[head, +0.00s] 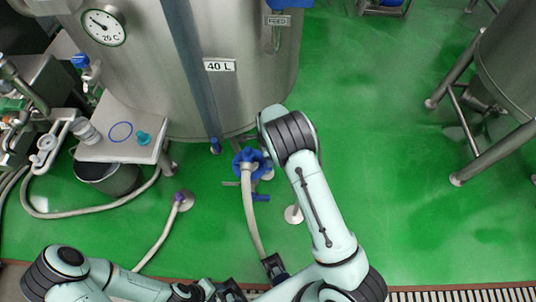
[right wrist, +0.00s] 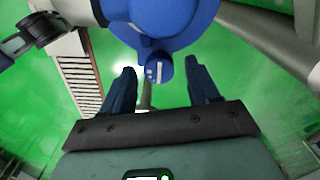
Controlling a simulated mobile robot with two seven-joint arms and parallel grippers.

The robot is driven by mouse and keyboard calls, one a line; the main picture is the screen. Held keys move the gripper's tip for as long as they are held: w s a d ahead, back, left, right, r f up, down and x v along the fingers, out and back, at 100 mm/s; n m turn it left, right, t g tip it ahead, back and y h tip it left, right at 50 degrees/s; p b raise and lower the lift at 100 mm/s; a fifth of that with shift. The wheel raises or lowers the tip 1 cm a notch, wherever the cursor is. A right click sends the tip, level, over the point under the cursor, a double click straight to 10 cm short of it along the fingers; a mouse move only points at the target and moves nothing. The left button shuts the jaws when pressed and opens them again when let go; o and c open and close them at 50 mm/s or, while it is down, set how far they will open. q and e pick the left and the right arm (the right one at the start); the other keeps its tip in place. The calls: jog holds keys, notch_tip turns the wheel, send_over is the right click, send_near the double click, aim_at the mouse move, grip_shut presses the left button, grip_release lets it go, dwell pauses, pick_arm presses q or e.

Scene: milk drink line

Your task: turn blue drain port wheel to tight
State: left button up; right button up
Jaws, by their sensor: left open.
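The blue drain port wheel (head: 248,158) is low at the front of the steel tank, with a pale hose hanging below it. A large round blue part, which looks like this wheel (right wrist: 172,18), fills the top of the right wrist view; a small blue piece with white marks hangs from it. My right gripper (right wrist: 161,86) has its two blue fingers apart around empty space, just below that blue part. In the head view its fingers cannot be made out, as my right arm covers that area. My left gripper (head: 275,268) is open at the bottom, well short of the wheel.
The tank marked 40 L (head: 220,67) stands behind the wheel. A white side table (head: 120,150) and a dark bucket (head: 108,178) are at left. A purple-ended hose (head: 180,198) lies on the floor. A second vessel (head: 508,65) stands at right. Green floor between is clear.

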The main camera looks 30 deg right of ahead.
pick_arm(q)
jog(key=shift+w+r+p, duration=0.3)
jog(key=shift+r+p, duration=0.35)
jog(key=shift+r, duration=0.05)
pick_arm(e)
notch_tip(320, 180, up, 13)
jog(key=shift+r, duration=0.2)
